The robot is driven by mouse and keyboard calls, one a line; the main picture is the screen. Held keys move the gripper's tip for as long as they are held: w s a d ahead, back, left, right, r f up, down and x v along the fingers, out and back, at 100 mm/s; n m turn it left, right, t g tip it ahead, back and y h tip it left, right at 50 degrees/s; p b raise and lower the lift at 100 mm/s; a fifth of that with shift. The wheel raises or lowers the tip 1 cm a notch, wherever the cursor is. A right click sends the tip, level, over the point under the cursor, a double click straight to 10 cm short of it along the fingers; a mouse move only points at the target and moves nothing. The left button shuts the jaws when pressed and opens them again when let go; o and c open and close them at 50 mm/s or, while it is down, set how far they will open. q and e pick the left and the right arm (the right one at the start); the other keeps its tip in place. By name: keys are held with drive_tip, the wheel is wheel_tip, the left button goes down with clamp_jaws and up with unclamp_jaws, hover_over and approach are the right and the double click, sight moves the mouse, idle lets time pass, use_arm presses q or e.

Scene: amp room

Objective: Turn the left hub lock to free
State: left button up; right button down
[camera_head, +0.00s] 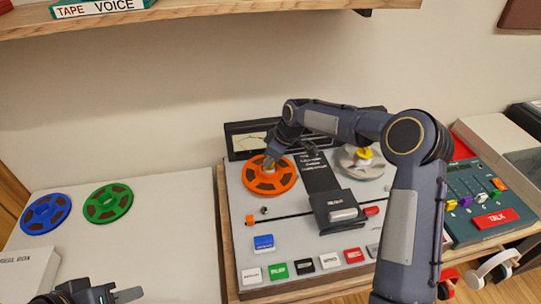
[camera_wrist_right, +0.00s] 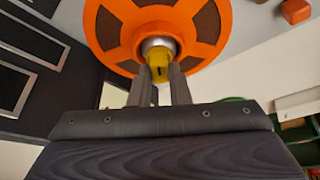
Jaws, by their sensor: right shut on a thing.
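The tape machine (camera_head: 331,241) carries an orange reel (camera_head: 269,178) on its left hub. In the right wrist view the orange reel (camera_wrist_right: 215,22) fills the top, with a silver hub and a yellow hub lock (camera_wrist_right: 158,62) at its centre. My right gripper (camera_wrist_right: 161,86) is shut on the yellow lock. In the head view my right gripper (camera_head: 271,158) is over the reel's centre and hides the lock. The right hub holds a grey reel (camera_head: 349,164) with a yellow lock (camera_head: 365,153). My left gripper (camera_head: 126,295) is at the bottom left, away from the machine; its opening is unclear.
A blue reel (camera_head: 46,213) and a green reel (camera_head: 108,203) lie on the white table at left. A white box (camera_head: 27,273) lies in front of them. A teal mixer (camera_head: 483,203) stands at right. A shelf (camera_head: 215,9) hangs above.

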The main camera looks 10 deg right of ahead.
drive_tip(key=n, duration=0.1)
drive_tip(key=n+g+p, duration=0.1)
drive_tip(key=n, duration=0.1)
drive_tip(key=shift+w+r+n+y, duration=0.1)
drive_tip(key=shift+w+n+y, duration=0.05)
drive_tip(key=shift+n+y, duration=0.15)
drive_tip(key=shift+n+g+p, duration=0.35)
drive_tip(key=shift+n+g, duration=0.55)
drive_tip(key=shift+n, duration=0.8)
drive_tip(key=c, duration=1.4)
unclamp_jaws()
drive_tip(key=shift+o, duration=0.2)
drive_tip(key=shift+d, duration=0.1)
drive_tip(key=v, duration=0.7)
drive_tip(key=shift+r+b, duration=0.3)
drive_tip(key=shift+b, duration=0.1)
drive_tip(key=shift+d, duration=0.15)
